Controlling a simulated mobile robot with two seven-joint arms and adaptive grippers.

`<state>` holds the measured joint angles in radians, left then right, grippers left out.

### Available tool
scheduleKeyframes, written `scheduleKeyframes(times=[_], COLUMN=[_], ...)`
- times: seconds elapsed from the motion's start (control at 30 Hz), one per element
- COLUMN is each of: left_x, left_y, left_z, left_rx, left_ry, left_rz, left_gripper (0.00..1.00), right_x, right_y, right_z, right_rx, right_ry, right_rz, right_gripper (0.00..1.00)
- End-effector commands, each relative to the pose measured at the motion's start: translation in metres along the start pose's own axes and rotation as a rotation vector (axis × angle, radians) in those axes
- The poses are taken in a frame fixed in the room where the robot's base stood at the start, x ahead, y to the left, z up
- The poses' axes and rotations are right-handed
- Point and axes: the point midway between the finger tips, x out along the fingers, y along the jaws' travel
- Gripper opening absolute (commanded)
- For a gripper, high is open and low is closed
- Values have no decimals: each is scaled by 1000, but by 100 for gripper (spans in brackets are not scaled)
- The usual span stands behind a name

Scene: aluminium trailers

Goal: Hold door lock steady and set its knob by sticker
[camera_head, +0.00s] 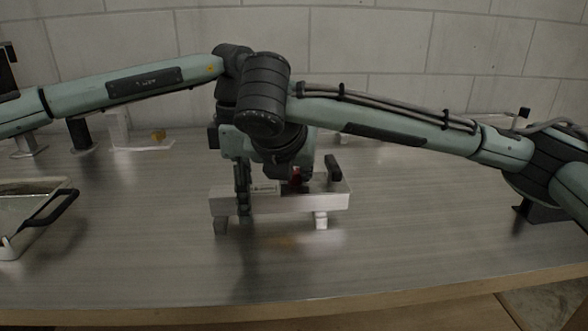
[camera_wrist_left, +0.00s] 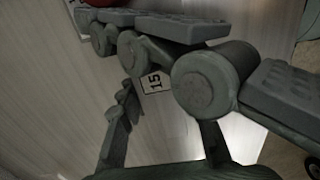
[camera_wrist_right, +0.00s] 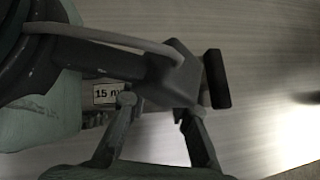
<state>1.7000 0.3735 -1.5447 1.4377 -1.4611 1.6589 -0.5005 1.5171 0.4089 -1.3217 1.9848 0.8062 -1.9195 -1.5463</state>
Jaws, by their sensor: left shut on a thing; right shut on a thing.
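The door lock (camera_head: 315,203) is a pale metal bar-shaped housing lying on small feet on the table. A white sticker (camera_head: 264,187) is on its top; it reads "15" in the left wrist view (camera_wrist_left: 153,82) and "15" plus partly hidden characters in the right wrist view (camera_wrist_right: 107,93). My left gripper (camera_head: 243,195) is shut on the left part of the lock. My right gripper (camera_head: 297,168) points down and is shut on the knob; the contact is largely hidden.
A black upright bar (camera_head: 333,168) stands at the lock's right end. A metal tray (camera_head: 30,212) with a black handle lies at the left. A clear stand (camera_head: 140,143) is behind it. The table front and right middle are clear.

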Motion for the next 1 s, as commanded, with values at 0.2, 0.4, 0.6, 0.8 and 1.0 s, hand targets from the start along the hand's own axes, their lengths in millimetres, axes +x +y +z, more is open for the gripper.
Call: scheduleKeyframes(times=[0.2, 0.4, 0.6, 0.8, 1.0], left_x=[0, 0, 0, 0, 0], left_y=[0, 0, 0, 0, 0], left_z=[0, 0, 0, 0, 0], left_rx=[1, 2, 2, 2, 2], left_ry=[0, 0, 0, 0, 0], left_rz=[-1, -1, -1, -1, -1], left_gripper=[0, 0, 0, 0, 0], right_x=[0, 0, 0, -8, -46], right_y=[0, 0, 0, 1, 1], right_z=[1, 1, 0, 0, 3], right_rx=[1, 0, -1, -1, -2], right_ry=[-2, -1, -1, -2, -9], right_rz=[-1, 0, 0, 3, 6], right_gripper=[0, 42, 42, 42, 42])
